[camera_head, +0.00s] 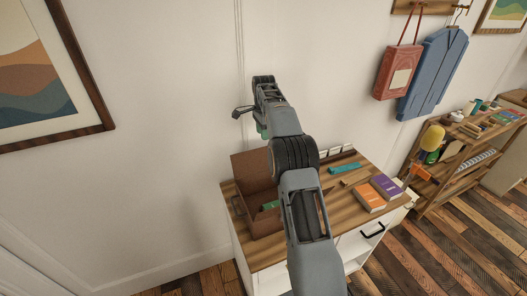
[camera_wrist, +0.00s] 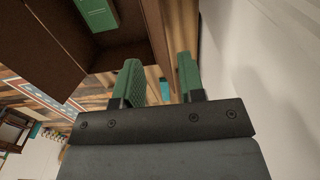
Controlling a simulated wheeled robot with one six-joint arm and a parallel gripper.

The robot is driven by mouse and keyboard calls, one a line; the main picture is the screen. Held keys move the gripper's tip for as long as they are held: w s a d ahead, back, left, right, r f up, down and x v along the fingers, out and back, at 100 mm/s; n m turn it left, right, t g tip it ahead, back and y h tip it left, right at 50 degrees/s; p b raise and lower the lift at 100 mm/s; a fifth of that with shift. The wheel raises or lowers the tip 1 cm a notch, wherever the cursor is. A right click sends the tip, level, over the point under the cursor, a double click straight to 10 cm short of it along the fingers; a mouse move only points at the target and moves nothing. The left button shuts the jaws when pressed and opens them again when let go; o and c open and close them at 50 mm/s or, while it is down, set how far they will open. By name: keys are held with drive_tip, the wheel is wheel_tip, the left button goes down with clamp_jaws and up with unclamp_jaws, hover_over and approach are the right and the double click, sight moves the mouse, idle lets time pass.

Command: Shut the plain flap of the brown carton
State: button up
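The brown carton (camera_head: 268,223) stands on the wooden top of a white cabinet, partly hidden behind my arm. A brown panel (camera_head: 250,169) rises at its back, and its inside is open to view with a green item (camera_head: 270,205) in it. I cannot tell which panel is the plain flap. In the wrist view the carton (camera_wrist: 45,30) fills the upper left, with the green item (camera_wrist: 97,14) inside. My gripper (camera_wrist: 160,75) is open, its green fingers apart with nothing held between them. In the head view it (camera_head: 262,131) is above and behind the carton, near the wall.
The cabinet top (camera_head: 335,195) also holds a teal item (camera_head: 344,168), an orange book (camera_head: 368,198) and a purple book (camera_head: 386,186) at right. The white wall (camera_head: 170,130) is close behind. A shelf rack (camera_head: 450,180) stands further right.

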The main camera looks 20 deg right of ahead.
sight(264, 151)
wheel_tip(264, 151, down, 8)
drive_tip(key=shift+f, duration=0.1)
idle(0.4)
drive_tip(key=shift+c, duration=0.5)
clamp_jaws()
